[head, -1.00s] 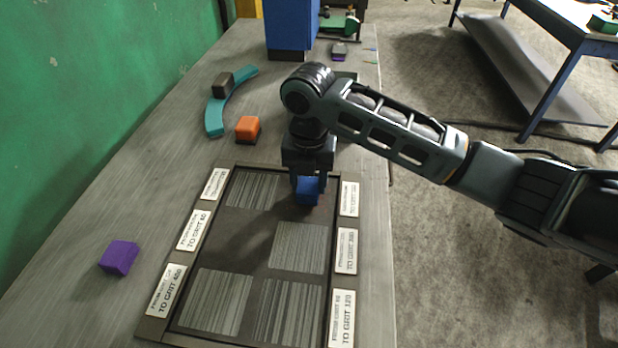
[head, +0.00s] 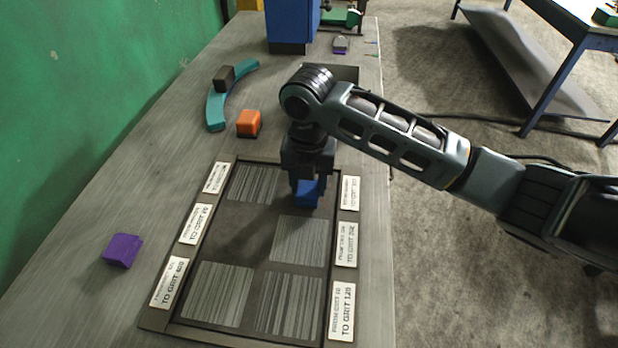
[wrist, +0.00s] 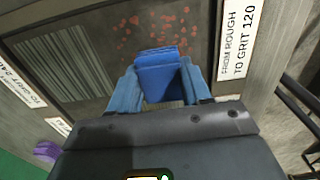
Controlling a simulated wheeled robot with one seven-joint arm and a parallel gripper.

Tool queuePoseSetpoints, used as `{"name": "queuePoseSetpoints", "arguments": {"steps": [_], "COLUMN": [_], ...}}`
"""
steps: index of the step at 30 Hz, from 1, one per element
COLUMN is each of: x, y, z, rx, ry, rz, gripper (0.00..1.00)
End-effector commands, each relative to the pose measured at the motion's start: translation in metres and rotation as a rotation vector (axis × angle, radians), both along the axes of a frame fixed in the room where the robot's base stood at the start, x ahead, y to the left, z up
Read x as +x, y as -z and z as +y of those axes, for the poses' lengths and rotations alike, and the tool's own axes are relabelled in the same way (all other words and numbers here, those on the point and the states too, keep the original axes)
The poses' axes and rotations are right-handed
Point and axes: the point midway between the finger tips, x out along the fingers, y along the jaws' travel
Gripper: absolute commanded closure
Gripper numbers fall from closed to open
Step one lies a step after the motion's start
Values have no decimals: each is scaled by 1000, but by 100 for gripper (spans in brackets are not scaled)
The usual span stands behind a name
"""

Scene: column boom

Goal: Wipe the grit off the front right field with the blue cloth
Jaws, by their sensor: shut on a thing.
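My gripper (head: 307,184) is shut on the blue cloth (head: 307,194), a folded block. The cloth is over the far right field of the dark framed board (head: 245,228) in the head view. The cloth (wrist: 161,75) also shows between my fingers (wrist: 160,88) in the wrist view. Red grit specks (wrist: 150,28) lie scattered on the dark field just beyond the cloth, beside a label (wrist: 240,38) reading "FROM ROUGH TO GRIT 120". I cannot tell whether the cloth touches the board. My gripper hides part of this field in the head view.
Striped panels (head: 218,295) fill several other fields. A purple block (head: 122,250) stands left of the board. An orange block (head: 249,122), a teal curved piece (head: 215,110) with a dark block on it, and a blue box (head: 288,25) stand beyond it.

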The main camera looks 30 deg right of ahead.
Motion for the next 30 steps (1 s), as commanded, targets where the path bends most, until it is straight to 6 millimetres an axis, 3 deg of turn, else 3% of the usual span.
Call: {"name": "queuePoseSetpoints", "arguments": {"steps": [30], "x": [31], "y": [3], "z": [-22], "rx": [0], "ry": [0], "rz": [0], "gripper": [82]}}
